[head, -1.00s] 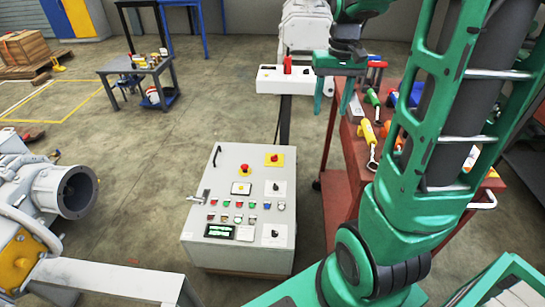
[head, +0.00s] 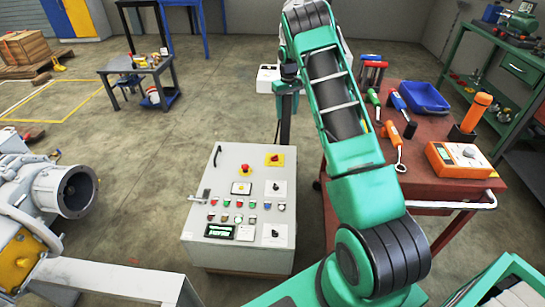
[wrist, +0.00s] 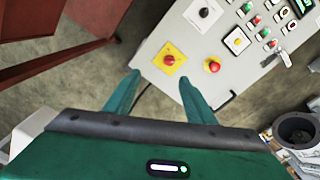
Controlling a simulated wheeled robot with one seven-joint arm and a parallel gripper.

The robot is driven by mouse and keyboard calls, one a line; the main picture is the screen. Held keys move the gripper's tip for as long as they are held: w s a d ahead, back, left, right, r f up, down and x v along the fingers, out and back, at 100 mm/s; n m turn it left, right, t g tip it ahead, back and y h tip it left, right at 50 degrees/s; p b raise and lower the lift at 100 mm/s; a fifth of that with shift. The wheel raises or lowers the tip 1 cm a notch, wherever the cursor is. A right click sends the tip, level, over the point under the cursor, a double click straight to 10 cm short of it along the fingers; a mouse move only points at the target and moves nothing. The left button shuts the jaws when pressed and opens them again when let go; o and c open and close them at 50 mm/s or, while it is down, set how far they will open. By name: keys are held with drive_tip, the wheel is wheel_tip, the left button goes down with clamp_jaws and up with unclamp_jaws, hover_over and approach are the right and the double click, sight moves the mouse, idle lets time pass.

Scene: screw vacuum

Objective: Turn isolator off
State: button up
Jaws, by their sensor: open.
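The grey control panel (head: 200,240) stands on the floor in the middle of the head view. A red knob on a yellow square plate (head: 274,159), which looks like the isolator, is at its upper right. In the wrist view this knob (wrist: 169,60) appears between my fingertips, with the panel beyond them. My gripper (wrist: 160,78) is open and empty, apart from the panel. In the head view my gripper (head: 287,92) is above and behind the panel, partly hidden by my arm. The knob's exact turn position is too small to tell.
A red mushroom button (head: 245,170) sits beside the knob; several small buttons and black rotary switches are lower on the panel. A red tool cart (head: 430,180) with tools stands at right. Grey pipe machinery (head: 62,190) is at left.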

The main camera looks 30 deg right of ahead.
sight(275, 157)
drive_tip(key=w+a+f+n, duration=0.1)
drive_tip(key=f, duration=0.8)
drive_tip(key=w+a+f+n, duration=0.1)
drive_tip(key=w+f, duration=0.1)
drive_tip(key=f, duration=0.8)
drive_tip(key=w+a+f, duration=0.1)
drive_tip(key=w+f, duration=0.1)
drive_tip(key=f, duration=0.7)
drive_tip(key=shift+w+f+n, duration=0.15)
drive_tip(key=shift+n, duration=0.25)
